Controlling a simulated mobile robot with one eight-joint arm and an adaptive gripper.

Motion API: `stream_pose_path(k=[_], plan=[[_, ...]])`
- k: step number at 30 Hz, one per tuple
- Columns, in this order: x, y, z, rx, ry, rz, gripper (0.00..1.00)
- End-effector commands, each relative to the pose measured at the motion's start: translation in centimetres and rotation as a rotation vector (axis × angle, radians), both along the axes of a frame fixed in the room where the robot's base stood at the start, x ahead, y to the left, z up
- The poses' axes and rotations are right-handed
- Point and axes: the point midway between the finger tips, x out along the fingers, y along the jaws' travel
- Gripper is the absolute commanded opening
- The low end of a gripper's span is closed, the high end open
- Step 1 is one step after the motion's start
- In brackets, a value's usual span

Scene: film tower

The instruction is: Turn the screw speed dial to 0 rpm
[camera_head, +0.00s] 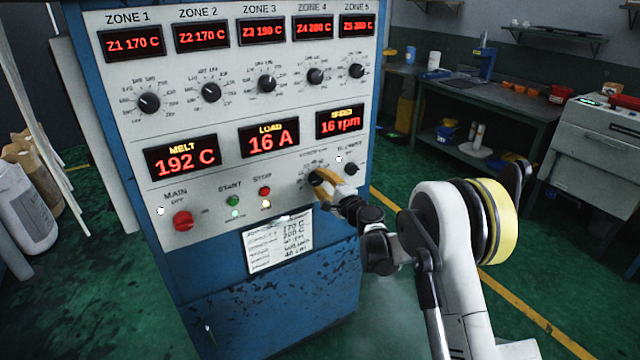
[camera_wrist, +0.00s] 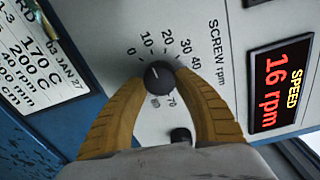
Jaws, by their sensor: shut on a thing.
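The screw speed dial (camera_wrist: 158,73) is a round black knob in the wrist view, on a light panel with a printed scale running from 0 through 10, 20, 30 and 40 round to 70. Its white mark points up and slightly left, near the 10 to 20 part of the scale. The yellow-brown fingers of my gripper (camera_wrist: 159,82) are shut on the dial, one on each side. In the head view my gripper (camera_head: 326,184) is at the lower right of the panel, hiding most of the dial. The speed display (camera_head: 340,122) reads 16 rpm; it also shows in the wrist view (camera_wrist: 278,82).
A small black knob (camera_head: 351,169) sits just right of my gripper. Start and stop buttons (camera_head: 265,191) and a red main switch (camera_head: 183,221) are to the left. A paper label (camera_head: 279,242) hangs below. Zone knobs (camera_head: 267,84) line the upper panel.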

Motion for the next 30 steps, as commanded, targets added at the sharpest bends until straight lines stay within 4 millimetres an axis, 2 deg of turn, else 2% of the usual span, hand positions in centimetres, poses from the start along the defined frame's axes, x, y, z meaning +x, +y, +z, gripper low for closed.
stream_pose_path(k=[15,30], plan=[[0.08,-0.01,0.18,-0.326,-0.221,-0.002,0.08],[0.07,-0.01,0.24,-0.419,-0.283,-0.002,0.08]])
